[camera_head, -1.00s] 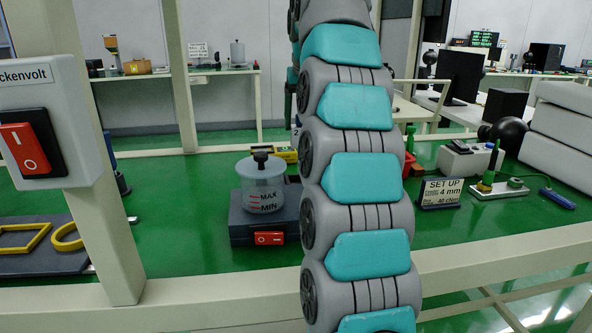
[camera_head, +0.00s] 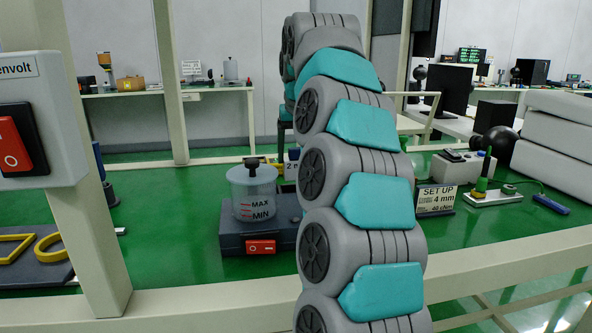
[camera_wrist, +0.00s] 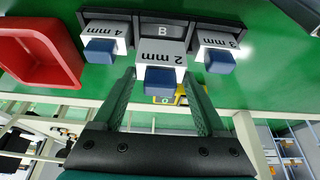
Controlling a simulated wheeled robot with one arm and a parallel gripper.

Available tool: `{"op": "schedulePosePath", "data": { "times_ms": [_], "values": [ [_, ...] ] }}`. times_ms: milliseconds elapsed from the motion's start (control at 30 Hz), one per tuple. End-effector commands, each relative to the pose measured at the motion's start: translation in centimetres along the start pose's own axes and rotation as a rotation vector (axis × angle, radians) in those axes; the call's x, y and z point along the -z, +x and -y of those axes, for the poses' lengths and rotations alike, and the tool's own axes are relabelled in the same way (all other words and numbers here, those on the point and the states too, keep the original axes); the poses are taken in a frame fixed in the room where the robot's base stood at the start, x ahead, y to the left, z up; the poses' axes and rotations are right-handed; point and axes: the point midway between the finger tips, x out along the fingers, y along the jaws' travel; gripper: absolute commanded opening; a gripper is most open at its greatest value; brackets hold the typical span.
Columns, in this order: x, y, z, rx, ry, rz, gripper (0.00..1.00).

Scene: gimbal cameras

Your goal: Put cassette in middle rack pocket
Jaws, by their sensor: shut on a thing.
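In the wrist view, which looks upside down, the cassette (camera_wrist: 161,56) is a grey-white block marked "2 mm" with a blue grip block on its front. My gripper (camera_wrist: 160,77) is shut on it, one dark green finger on each side of the blue block. The dark rack (camera_wrist: 177,22) marked "B" stands directly behind it, and the cassette is lined up with the rack's middle.
A "4 mm" cassette (camera_wrist: 105,32) and a "3 mm" cassette (camera_wrist: 219,42) sit in the outer pockets. A red bin (camera_wrist: 38,52) is beside the rack. In the head view, a lidded jar (camera_head: 253,192) on a dark base and a "SET UP 4 mm" sign (camera_head: 437,198) flank my arm.

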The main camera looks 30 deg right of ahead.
Motion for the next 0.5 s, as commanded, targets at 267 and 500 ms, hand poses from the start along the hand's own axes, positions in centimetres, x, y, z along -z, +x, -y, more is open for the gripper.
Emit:
{"op": "schedulePosePath", "data": {
  "times_ms": [267,500],
  "values": [
    [-0.5,0.9,0.0,0.0,-0.002,0.004,0.02],
    [-1.3,3.0,0.1,0.0,-0.002,0.003,0.02]
  ]
}}
